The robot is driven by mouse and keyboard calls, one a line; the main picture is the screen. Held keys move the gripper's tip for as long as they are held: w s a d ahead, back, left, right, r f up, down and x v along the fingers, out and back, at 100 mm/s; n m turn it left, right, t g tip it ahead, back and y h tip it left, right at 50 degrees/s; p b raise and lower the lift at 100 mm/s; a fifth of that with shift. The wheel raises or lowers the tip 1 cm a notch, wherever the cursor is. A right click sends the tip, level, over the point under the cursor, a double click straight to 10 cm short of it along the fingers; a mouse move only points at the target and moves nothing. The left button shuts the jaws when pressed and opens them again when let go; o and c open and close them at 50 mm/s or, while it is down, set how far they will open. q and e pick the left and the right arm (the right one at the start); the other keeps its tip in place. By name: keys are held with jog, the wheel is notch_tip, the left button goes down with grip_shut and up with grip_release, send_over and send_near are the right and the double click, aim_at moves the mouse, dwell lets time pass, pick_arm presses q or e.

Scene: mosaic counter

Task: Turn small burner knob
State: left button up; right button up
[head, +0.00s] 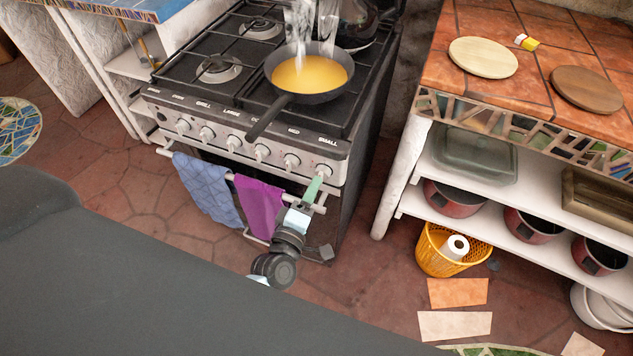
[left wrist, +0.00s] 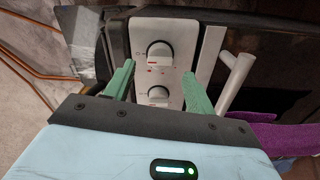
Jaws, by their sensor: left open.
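The stove's front panel (head: 245,135) carries a row of knobs. The word SMALL stands above the rightmost knob, the small burner knob (head: 323,170), partly covered by my gripper in the head view. In the left wrist view two white-grey knobs show; the upper one (left wrist: 158,54) is at the panel's end, and a neighbouring knob (left wrist: 157,95) is below it. My left gripper (head: 317,183) is open and empty in front of the panel's right end. Its green fingers (left wrist: 158,70) appear on either side of the knobs, apart from them.
The oven handle (head: 300,204) runs below the knobs, with blue (head: 207,187) and purple (head: 260,204) towels hanging from it. A pan (head: 312,97) with yellow contents sits on the stove, its handle reaching over the front edge. A tiled counter (head: 458,22) with shelves stands to the right.

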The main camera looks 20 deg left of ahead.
pick_arm(q)
jog(key=s, duration=0.3)
jog(key=shift+s, duration=0.3)
pick_arm(e)
jog(key=shift+f, duration=0.1)
pick_arm(q)
jog(key=s+a+f+m+g+p, duration=0.1)
jog(key=s+m+g+p, duration=0.1)
jog(key=s+m, duration=0.3)
jog(key=s+a+f+m+g+h+p, duration=0.1)
jog(key=s+m+g+p, duration=0.2)
jog(key=s, duration=1)
jog(key=s+a+f+m+g+p, duration=0.1)
jog(key=s+m+g, duration=0.3)
jog(key=s+m, duration=0.5)
jog(key=shift+s+a+f+p, duration=0.2)
jog(key=shift+s+a+p, duration=0.4)
jog(key=shift+p, duration=0.15)
pick_arm(e)
jog(key=w+r+t, duration=0.1)
jog(key=w+r, duration=0.4)
jog(key=r, duration=0.4)
jog(key=shift+w+d+r+t, duration=0.2)
jog(key=shift+d+t, duration=0.2)
jog(key=shift+d, duration=0.05)
